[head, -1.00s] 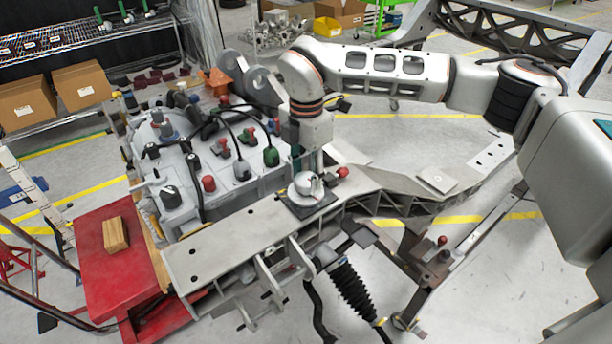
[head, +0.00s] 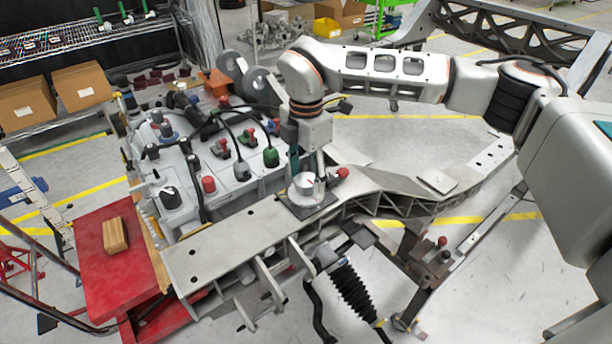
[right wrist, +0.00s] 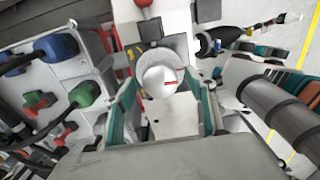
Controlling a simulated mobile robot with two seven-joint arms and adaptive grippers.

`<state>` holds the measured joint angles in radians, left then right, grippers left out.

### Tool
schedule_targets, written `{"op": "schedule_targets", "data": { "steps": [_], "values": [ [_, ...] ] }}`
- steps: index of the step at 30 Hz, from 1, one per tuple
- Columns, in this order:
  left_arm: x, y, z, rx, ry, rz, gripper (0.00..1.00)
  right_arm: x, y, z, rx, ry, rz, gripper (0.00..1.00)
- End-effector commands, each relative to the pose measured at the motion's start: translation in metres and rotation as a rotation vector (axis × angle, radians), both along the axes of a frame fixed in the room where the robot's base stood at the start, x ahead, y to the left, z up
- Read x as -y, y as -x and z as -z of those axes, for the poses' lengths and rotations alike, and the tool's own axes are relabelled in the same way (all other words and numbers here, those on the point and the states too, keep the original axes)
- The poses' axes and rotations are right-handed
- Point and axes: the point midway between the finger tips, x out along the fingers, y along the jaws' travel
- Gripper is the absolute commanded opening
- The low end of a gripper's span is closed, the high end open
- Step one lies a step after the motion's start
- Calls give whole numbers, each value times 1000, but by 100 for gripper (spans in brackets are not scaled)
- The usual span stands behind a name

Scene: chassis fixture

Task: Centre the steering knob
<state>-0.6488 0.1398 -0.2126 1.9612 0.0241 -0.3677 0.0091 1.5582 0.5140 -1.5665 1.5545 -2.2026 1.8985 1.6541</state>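The steering knob (head: 305,188) is a pale round knob with a short red line on its top. It stands upright on a dark square plate (head: 318,206) on the grey chassis beam. It also shows in the right wrist view (right wrist: 158,82), where the red line runs nearly level across the picture. My right gripper (head: 309,166) points down at the knob from just above. In the right wrist view its two teal-padded fingers (right wrist: 168,95) are apart, with gaps on both sides of the knob. I cannot tell its exact height over the knob. My left gripper is not in view.
A red-balled lever (head: 342,173) stands close right of the knob. A grey housing (head: 230,190) with coloured connectors and black cables lies left of the gripper. A red table (head: 95,245) with a wooden block (head: 115,235) is at left. The beam's left part is clear.

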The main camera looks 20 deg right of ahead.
Motion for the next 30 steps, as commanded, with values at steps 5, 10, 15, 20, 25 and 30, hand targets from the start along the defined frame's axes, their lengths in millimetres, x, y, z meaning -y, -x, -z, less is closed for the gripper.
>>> {"op": "schedule_targets", "data": {
  "steps": [5, 10, 15, 20, 25, 30],
  "values": [
    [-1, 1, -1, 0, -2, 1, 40, 0, 0, -3, 1, 0, 0, 55],
    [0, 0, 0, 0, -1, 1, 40, 0, -1, -23, 3, -1, 1, 55],
    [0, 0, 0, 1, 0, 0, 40, 0, -1, -58, 4, 0, 1, 55],
    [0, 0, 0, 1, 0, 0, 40, 0, -1, -89, 3, 0, 1, 55],
    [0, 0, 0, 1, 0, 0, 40, 0, -1, -111, 2, 0, 1, 55],
    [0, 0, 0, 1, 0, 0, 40, 0, 0, -119, 0, 0, 0, 55]
  ]
}}
